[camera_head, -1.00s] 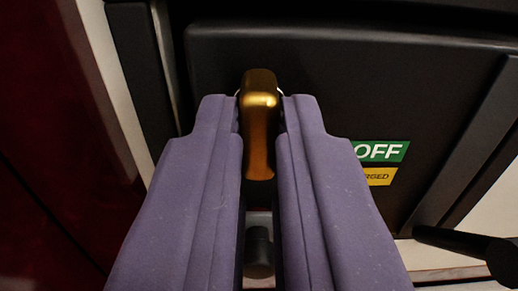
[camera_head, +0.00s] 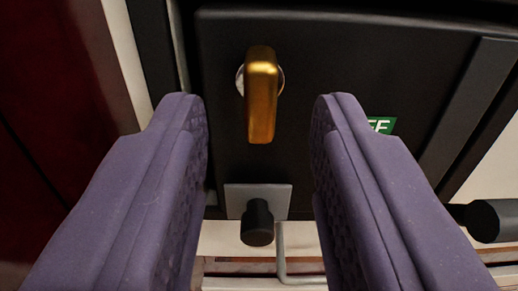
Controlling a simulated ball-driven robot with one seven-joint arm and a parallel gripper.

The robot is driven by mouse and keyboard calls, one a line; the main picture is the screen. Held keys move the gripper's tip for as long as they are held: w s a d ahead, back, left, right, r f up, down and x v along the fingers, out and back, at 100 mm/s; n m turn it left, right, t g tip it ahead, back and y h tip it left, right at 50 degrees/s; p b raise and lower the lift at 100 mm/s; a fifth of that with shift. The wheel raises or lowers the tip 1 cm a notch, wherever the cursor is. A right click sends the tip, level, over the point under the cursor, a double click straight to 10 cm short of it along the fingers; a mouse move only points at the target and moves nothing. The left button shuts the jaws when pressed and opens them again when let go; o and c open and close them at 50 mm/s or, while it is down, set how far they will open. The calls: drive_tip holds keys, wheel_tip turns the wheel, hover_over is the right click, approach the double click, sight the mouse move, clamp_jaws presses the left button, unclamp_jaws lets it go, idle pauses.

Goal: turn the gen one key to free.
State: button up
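The brass-coloured key (camera_head: 261,95) sticks out of a round pale collar on a dark panel (camera_head: 320,60), at the upper middle of the head camera view. Its long bow hangs straight down the picture. My gripper (camera_head: 260,110) is open, with one purple finger on each side of the key and a clear gap to both. Nothing is held. A green label (camera_head: 381,124) on the panel is mostly hidden behind the right finger; only the end of its lettering shows. No wording for free is visible.
Below the key, a black knob (camera_head: 257,222) on a grey plate (camera_head: 276,196) stands between the fingers. Another black cylindrical handle (camera_head: 492,220) juts in at the right edge. A dark red surface (camera_head: 45,120) lies to the left.

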drive_tip(key=s, duration=0.6)
drive_tip(key=shift+p, duration=0.3)
drive_tip(key=shift+a+r, duration=0.1)
